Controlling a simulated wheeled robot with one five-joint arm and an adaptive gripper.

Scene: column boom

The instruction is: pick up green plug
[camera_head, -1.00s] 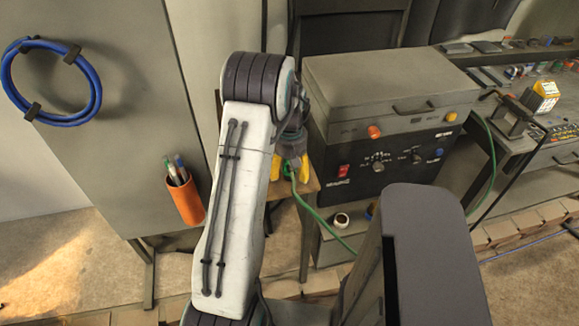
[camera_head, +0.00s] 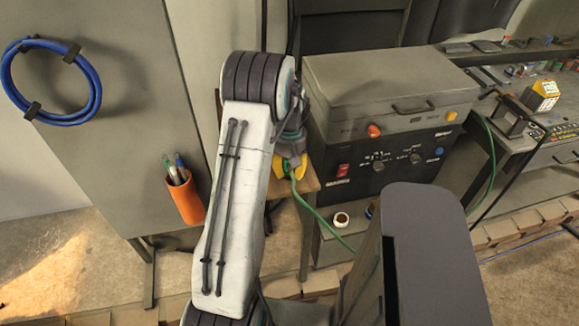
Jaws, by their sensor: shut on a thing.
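My gripper (camera_head: 293,168) hangs at the end of my white arm, in front of the small wooden table beside the control box. Its yellow fingertips are shut on the green plug, whose body is mostly hidden between the fingers and behind my arm. The plug's green cable (camera_head: 314,212) comes out just below the fingertips and runs down to the right, passing behind my dark column. I cannot tell whether the plug still touches the table top.
The grey control box (camera_head: 390,155) stands just right of my gripper. An orange pen cup (camera_head: 187,200) is on the grey panel (camera_head: 120,110) at left, below a blue cable coil (camera_head: 97,90). A small white-rimmed cup (camera_head: 341,220) sits on the low shelf.

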